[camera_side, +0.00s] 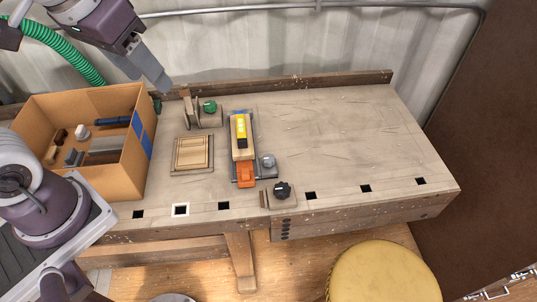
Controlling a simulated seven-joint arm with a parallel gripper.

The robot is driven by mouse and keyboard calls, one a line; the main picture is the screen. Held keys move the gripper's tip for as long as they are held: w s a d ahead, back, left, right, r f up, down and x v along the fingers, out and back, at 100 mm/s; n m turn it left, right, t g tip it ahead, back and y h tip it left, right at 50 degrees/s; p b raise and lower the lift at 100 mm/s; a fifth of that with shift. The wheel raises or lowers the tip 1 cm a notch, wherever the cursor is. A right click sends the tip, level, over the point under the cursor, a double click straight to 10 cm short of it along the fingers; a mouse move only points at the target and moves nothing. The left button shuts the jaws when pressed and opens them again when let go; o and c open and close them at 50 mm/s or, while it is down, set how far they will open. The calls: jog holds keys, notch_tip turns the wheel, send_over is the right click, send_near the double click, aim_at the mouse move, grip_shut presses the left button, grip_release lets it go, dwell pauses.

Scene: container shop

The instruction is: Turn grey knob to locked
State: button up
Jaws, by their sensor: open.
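The grey knob (267,160) is small and round. It sits at the right side of a long fixture (246,178) with an orange end, near the middle of the workbench. A wooden block (238,152) with a yellow and black piece (241,130) on top lies in the fixture. The knob's marking is too small to read, so I cannot tell its setting. My gripper (155,80) is open and empty, high at the upper left, well apart from the knob. Its fingers overlap in this view.
A dark knob (282,190) on a small plate stands just in front of the grey knob. A cardboard box (120,168) of tools is at left. A wooden panel (193,153) and a stand with a green knob (210,107) lie between. The bench's right half (350,135) is clear.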

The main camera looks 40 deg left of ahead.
jog(key=w+d+f+n+g, duration=0.1)
jog(key=w+f, duration=0.2)
jog(key=w, duration=0.2)
jog(key=w+d+f+g, duration=0.1)
jog(key=w+d+f, duration=0.15)
jog(key=w, duration=0.25)
jog(key=n+g, duration=0.2)
jog(key=n, duration=0.1)
send_over(269, 158)
notch_tip(269, 158, down, 18)
jog(key=r, duration=0.1)
jog(key=shift+n+h, duration=0.3)
notch_tip(269, 158, down, 9)
jog(key=shift+f, duration=0.15)
grip_shut()
